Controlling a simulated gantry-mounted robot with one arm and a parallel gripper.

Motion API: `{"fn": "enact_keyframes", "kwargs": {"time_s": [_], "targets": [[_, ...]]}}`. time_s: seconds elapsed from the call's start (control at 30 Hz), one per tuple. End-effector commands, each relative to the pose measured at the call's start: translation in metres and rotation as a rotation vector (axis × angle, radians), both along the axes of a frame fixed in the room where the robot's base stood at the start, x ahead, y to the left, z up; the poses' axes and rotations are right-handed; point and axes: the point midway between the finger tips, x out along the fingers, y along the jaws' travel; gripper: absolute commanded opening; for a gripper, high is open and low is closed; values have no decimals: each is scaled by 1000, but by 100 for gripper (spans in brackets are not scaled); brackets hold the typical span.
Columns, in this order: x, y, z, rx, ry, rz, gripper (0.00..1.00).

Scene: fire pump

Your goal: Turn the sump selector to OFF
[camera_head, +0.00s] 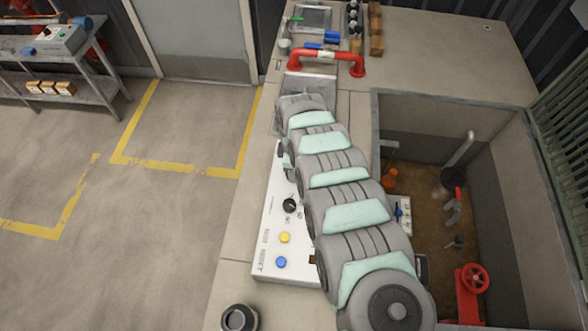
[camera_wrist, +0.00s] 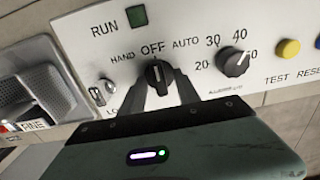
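The sump selector (camera_wrist: 158,73) is a black knob on a pale panel, marked HAND, OFF and AUTO, in the wrist view. Its light pointer line stands about upright, toward OFF. My gripper (camera_wrist: 166,78) is at the knob, with its dark fingers reaching up from below. The left fingertip is close beside the knob; whether it touches cannot be told. The right fingertip stands to the right, with a visible gap, so the fingers look open.
Right of the selector are a black numbered dial (camera_wrist: 233,62), a yellow button (camera_wrist: 288,49) and a blue button (camera_head: 281,262). A dark green RUN lamp (camera_wrist: 137,16) and a small toggle (camera_wrist: 107,85) are left. An open pit with a red valve wheel (camera_head: 474,278) lies right of my arm.

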Motion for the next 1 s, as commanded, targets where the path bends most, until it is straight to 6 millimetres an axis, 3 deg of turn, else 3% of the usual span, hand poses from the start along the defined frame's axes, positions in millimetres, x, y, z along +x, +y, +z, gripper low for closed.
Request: {"fn": "enact_keyframes", "kwargs": {"time_s": [0.5, 0.7, 1.0], "targets": [[1, -2, 91, -2, -4, -2, 38], [1, -1, 103, 0, -3, -1, 38], [0, -1, 103, 0, -2, -1, 38]]}}
